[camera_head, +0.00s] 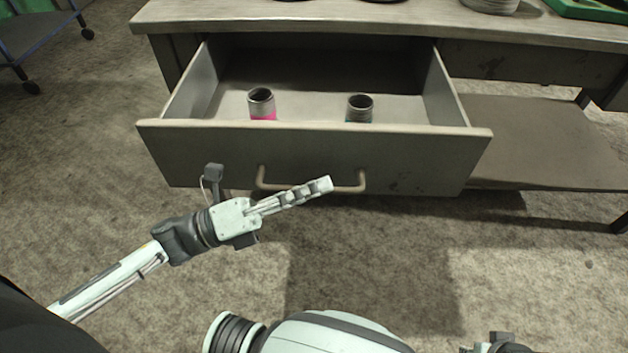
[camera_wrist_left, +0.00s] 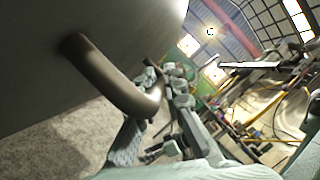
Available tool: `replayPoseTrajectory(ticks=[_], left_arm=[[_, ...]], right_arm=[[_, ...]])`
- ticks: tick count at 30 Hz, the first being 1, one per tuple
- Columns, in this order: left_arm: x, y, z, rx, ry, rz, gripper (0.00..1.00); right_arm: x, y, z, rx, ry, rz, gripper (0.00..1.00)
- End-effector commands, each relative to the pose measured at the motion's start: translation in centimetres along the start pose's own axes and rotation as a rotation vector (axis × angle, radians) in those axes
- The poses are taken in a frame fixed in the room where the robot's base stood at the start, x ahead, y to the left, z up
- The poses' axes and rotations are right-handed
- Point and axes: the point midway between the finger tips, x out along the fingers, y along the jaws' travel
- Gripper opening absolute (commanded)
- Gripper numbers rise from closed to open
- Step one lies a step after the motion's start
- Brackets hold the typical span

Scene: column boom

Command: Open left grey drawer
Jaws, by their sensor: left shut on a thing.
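The grey drawer (camera_head: 415,160) under the tabletop is pulled well out, with its inside in view. Its bent bar handle (camera_head: 362,181) is on the middle of the front panel. My left gripper (camera_head: 318,187) is at this handle, its fingers lying across the bar, and is shut on it. In the left wrist view the handle (camera_wrist_left: 98,75) runs from the drawer front (camera_wrist_left: 45,55) to between the fingers (camera_wrist_left: 165,92). The exact finger contact is partly hidden. My right gripper's fingers do not show.
Two small cans stand in the drawer, one with a pink band (camera_head: 262,104) and one dark (camera_head: 360,108). The tabletop (camera_head: 380,24) is above, with a green tray (camera_head: 590,10) at right. A lower shelf (camera_head: 540,145) is right of the drawer. A wheeled cart (camera_head: 35,35) stands far left.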

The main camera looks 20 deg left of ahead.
Motion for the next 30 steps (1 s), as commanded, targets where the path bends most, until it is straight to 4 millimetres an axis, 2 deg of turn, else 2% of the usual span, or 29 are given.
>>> replayPoseTrajectory(ticks=[9,10,15,25,30], left_arm=[[0.0,0.0,0.1,0.000,-0.002,0.000,0.00],[0.0,0.0,0.1,0.000,-0.002,0.000,0.12],[0.0,0.0,0.1,0.000,-0.001,0.000,0.31],[-0.4,0.1,0.0,-0.001,-0.001,0.002,0.31],[-2.8,0.1,-0.1,-0.002,-0.001,0.005,0.31]], right_arm=[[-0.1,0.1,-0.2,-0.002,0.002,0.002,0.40],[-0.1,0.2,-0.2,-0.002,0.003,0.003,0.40],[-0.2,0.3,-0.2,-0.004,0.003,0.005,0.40],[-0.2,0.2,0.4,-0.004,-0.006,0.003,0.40],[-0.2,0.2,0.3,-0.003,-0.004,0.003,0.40]])
